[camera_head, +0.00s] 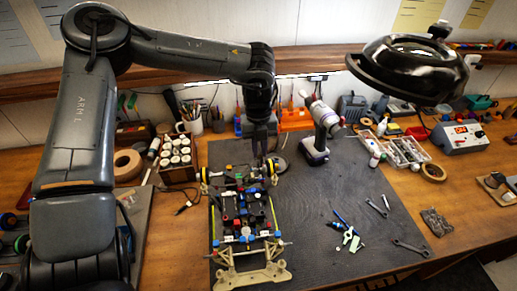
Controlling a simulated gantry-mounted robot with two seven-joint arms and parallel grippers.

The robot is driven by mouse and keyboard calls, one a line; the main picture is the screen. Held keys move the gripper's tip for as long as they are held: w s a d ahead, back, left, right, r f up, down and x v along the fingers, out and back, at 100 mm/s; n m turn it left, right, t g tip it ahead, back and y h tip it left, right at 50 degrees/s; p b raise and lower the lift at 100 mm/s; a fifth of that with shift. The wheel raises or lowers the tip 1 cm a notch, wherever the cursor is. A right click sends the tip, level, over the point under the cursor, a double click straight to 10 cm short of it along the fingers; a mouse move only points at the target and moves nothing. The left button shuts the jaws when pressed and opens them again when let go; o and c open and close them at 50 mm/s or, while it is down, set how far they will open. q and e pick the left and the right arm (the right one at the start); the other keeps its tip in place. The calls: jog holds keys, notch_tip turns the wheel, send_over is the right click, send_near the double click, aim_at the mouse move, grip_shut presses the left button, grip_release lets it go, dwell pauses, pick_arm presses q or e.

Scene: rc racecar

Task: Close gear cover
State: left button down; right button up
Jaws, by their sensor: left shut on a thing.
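The RC car chassis (245,213) lies on the dark mat in the middle of the bench, its pale bumper frame nearest me. My left gripper (264,153) points down at the chassis's far right end. It is shut on a small part there that I take to be the gear cover; the fingers and car parts hide it, so its angle and fit cannot be told. My right gripper is out of view.
A cordless screwdriver (315,143) stands right of my left gripper. Wrenches (411,248) and small blue and green tools (347,236) lie on the mat's (310,205) right part. A paint bottle rack (177,160) stands left. A black lamp (411,68) hangs at upper right.

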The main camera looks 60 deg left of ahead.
pick_arm(q)
jog(key=d+f+y+b, duration=0.1)
jog(key=y+b, duration=0.1)
jog(key=b, duration=0.2)
jog(key=s+d+f+t+y+b, duration=0.1)
jog(key=f+y+b, duration=0.1)
jog(key=b, duration=0.2)
jog(key=d+f+t+y+b, duration=0.1)
jog(key=d+y+b, duration=0.1)
jog(key=b, duration=0.2)
jog(key=shift+s+d+f+y+b, duration=0.1)
jog(key=shift+s+f+y+b, duration=0.1)
jog(key=shift+y+b, duration=0.15)
jog(key=shift+s+d+f+t+y+b, duration=0.15)
jog(key=shift+d+t+y+b, duration=0.2)
jog(key=shift+y, duration=0.4)
jog(key=shift+d+f+t+y+p, duration=0.15)
jog(key=shift+f+t+y+p, duration=0.25)
jog(key=shift+y, duration=0.4)
jog(key=shift+f, duration=0.15)
jog(key=c, duration=1.1)
grip_release()
